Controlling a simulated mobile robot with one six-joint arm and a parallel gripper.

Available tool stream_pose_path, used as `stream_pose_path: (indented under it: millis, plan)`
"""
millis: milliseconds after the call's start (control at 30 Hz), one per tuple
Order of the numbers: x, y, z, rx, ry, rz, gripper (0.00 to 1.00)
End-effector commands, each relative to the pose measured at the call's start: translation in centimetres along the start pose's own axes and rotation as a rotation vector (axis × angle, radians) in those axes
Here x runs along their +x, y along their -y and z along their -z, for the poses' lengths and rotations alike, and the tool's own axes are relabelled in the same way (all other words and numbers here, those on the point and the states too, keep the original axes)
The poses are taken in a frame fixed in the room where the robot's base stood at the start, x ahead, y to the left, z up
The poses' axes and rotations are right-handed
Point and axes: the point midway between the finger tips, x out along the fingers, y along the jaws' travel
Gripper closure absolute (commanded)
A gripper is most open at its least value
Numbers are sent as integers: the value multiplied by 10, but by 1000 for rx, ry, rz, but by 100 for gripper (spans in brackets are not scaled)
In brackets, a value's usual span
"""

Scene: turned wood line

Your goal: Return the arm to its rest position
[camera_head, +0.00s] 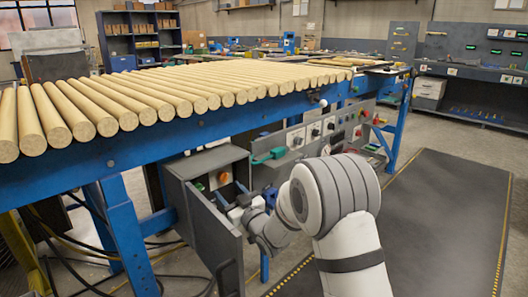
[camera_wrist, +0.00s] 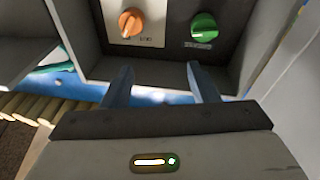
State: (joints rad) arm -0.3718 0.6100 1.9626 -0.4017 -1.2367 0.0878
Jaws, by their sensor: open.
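My arm reaches from the lower right in the head view, and my gripper (camera_head: 240,196) is at the open front of a grey control box (camera_head: 212,160) under the blue line. In the wrist view my gripper (camera_wrist: 160,85) is open, its two fingers apart with nothing between them. Ahead of the fingers are an orange knob (camera_wrist: 131,22) on a white plate and a green knob (camera_wrist: 204,27) on a dark panel. The fingertips appear apart from both knobs. In the head view the fingers are small and partly hidden by my wrist.
The box's grey door (camera_head: 216,238) hangs open just left of my gripper. The blue frame (camera_head: 180,138) carries a row of wooden rods (camera_head: 150,95) above. A blue leg (camera_head: 126,235) and loose cables stand left. The dark floor mat (camera_head: 445,210) at right is clear.

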Motion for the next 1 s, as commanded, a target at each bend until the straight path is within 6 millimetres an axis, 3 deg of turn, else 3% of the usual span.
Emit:
stream_pose_path:
  millis: [33, 200, 367, 500, 667, 800, 900, 1000]
  plan:
    - [-3, -23, 42, -13, 64, -49, 46]
    - [-44, -81, 103, -14, 341, -210, 46]
    - [-107, -117, 158, 30, 599, -349, 46]
    - [-175, -129, 205, 103, 817, -455, 46]
    - [-259, -119, 260, 222, 1059, -547, 46]
    - [-330, -91, 305, 348, 1253, -595, 46]
    - [-370, -67, 330, 433, 1367, -609, 46]
    - [-398, -47, 346, 497, 1446, -612, 46]
